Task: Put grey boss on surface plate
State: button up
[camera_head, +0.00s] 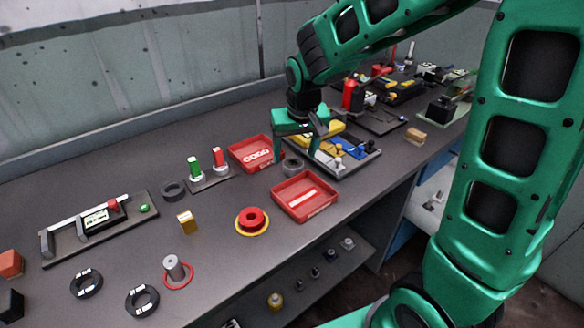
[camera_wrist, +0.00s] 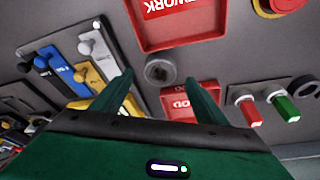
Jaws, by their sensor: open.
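A small grey round piece (camera_head: 292,166), which looks like the grey boss, rests on the dark bench between the two red trays. In the wrist view the grey boss (camera_wrist: 159,71) shows its round top just beyond the fingertips, between them. My gripper (camera_head: 297,149) is open and empty, pointing down above it; its two green fingers also show in the wrist view (camera_wrist: 158,82). A grey cylinder (camera_head: 174,267) stands with a red ring around its foot at the front left. I cannot tell which surface is the surface plate.
A red tray marked GOOD (camera_head: 236,155) and one marked REWORK (camera_head: 287,210) flank the grey piece. A board with yellow and blue tools (camera_head: 345,165) lies close right. Red and green blocks stand on a small base (camera_head: 208,180).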

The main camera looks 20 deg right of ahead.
aim_at(293, 163)
jog(key=x, duration=0.4)
jog(key=shift+f, duration=0.1)
jog(key=shift+c, duration=0.3)
grip_shut()
